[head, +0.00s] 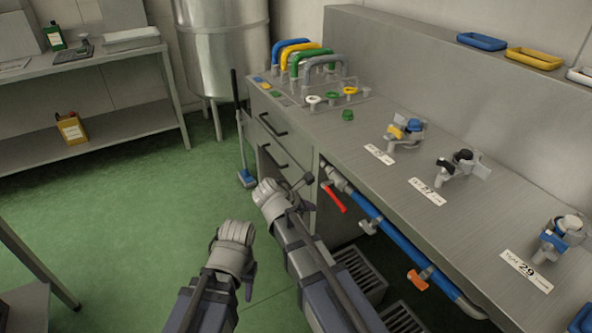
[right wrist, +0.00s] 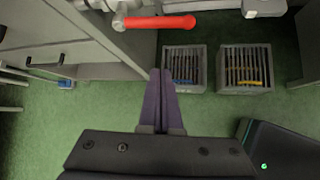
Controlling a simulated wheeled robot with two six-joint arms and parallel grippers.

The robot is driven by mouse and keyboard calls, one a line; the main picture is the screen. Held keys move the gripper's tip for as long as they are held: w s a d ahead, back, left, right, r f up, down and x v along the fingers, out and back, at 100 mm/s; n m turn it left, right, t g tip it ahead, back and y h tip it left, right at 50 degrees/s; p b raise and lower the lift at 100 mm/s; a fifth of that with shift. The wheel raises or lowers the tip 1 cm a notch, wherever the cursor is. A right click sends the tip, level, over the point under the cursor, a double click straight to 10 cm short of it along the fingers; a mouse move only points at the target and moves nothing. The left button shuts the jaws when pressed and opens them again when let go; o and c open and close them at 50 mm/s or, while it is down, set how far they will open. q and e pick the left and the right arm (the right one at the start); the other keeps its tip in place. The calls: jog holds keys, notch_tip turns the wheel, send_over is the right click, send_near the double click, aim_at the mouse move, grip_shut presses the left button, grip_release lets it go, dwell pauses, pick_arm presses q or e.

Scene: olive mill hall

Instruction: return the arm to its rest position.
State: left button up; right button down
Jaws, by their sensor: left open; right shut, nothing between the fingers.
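My left gripper (head: 248,286) is at the lower middle of the head view, over the green floor and clear of the bench. It is open, its fingers small and partly hidden by my arm. My right gripper (head: 304,182) is further right, close to the bench front near the red-handled valve (head: 334,198). In the right wrist view, its purple fingers (right wrist: 161,78) are shut together with nothing between them. The red handle (right wrist: 160,22) shows beyond the fingertips there, apart from them.
The steel bench (head: 385,175) with several valves and coloured handles fills the right side. A blue pipe (head: 395,237) runs along its front. Slatted crates (right wrist: 245,68) stand on the floor beneath. A side table (head: 85,70) stands far left. Green floor (head: 140,200) is open at left.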

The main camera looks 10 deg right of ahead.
jog(key=s+a+f+m+g+y, duration=0.3)
jog(key=s+a+m, duration=0.2)
jog(key=s+m, duration=0.45)
jog(key=s+a+f+m+g+y, duration=0.3)
jog(key=s+a+m, duration=0.3)
jog(key=s, duration=0.6)
notch_tip(320, 180, up, 16)
jog(key=m+p, duration=0.1)
jog(key=p, duration=1.5)
jog(key=shift+w+d+r+t+p, duration=0.25)
jog(key=shift+w+d+t+p, duration=0.05)
jog(key=shift+w+d, duration=0.1)
jog(key=shift+d, duration=0.1)
